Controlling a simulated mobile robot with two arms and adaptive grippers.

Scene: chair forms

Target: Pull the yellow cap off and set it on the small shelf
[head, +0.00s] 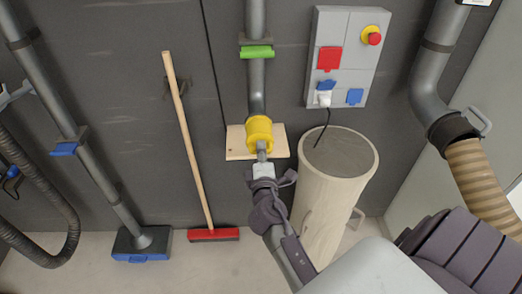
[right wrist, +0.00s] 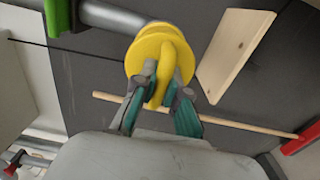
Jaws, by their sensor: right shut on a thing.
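The yellow cap (head: 259,132) sits at the lower end of the grey wall pipe (head: 256,85) in the middle of the head view. In the right wrist view the yellow cap (right wrist: 148,48) shows a raised grip bar, with the pipe (right wrist: 112,18) running up to it. My right gripper (head: 262,153) is shut on this bar; its fingertips (right wrist: 160,90) lie on both sides of it. The small wooden shelf (head: 237,143) is on the wall just behind and below the cap; it also shows in the right wrist view (right wrist: 236,52). My left gripper is not in view.
A broom (head: 186,140) leans on the wall at left. A green gate handle (head: 256,51) is on the pipe above the cap.

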